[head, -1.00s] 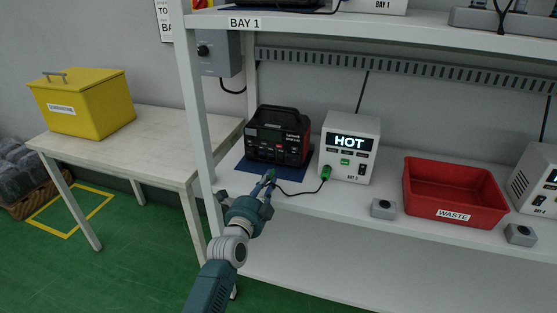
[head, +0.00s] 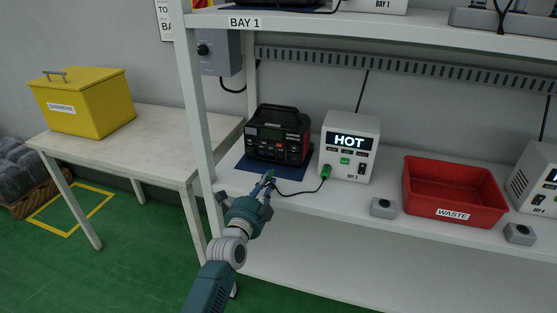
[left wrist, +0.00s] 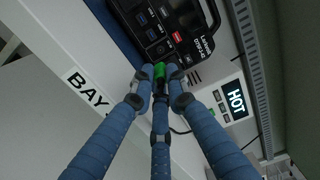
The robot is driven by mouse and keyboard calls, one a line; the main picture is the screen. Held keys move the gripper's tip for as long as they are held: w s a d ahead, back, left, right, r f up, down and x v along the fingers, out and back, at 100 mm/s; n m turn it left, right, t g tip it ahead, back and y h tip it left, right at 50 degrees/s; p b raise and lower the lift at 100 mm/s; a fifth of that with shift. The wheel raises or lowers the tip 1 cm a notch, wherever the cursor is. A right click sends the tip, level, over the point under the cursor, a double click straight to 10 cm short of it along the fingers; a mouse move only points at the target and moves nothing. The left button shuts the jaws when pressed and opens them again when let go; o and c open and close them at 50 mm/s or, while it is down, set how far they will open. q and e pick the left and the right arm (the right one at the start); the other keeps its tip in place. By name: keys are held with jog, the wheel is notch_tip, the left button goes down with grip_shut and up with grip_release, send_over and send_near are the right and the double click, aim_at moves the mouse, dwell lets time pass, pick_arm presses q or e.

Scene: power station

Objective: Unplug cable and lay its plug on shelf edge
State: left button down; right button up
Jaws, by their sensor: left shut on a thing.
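My left gripper (head: 267,183) is shut on a green plug (left wrist: 160,70), which shows between its blue fingertips in the left wrist view. The plug is apart from the black and red power station (head: 279,134), in front of its lower face and close to the shelf edge (head: 233,193). I cannot tell whether the plug touches the shelf. A black cable (head: 299,193) runs from the plug across the shelf to a green connector (head: 325,172) on the white unit (head: 349,147) reading "HOT". My right gripper is not in view.
The power station stands on a blue mat (head: 243,165). A grey button box (head: 383,208) and a red "WASTE" bin (head: 453,188) stand farther right on the shelf. A white post (head: 196,120) rises left of the station. A table (head: 150,145) with a yellow box (head: 85,103) is at left.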

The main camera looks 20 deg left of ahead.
pick_arm(q)
jog(key=shift+f+b, duration=0.35)
jog(key=shift+f, duration=0.35)
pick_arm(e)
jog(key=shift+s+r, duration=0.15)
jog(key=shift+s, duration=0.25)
pick_arm(q)
jog(key=shift+f, duration=0.3)
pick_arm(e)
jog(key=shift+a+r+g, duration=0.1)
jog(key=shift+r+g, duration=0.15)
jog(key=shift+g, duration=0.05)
pick_arm(q)
jog(key=shift+f+b, duration=0.25)
jog(key=shift+b, duration=0.1)
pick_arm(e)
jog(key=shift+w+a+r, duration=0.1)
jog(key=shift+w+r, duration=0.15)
pick_arm(q)
jog(key=shift+f, duration=0.15)
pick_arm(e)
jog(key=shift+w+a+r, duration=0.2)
pick_arm(q)
jog(key=shift+f, duration=0.15)
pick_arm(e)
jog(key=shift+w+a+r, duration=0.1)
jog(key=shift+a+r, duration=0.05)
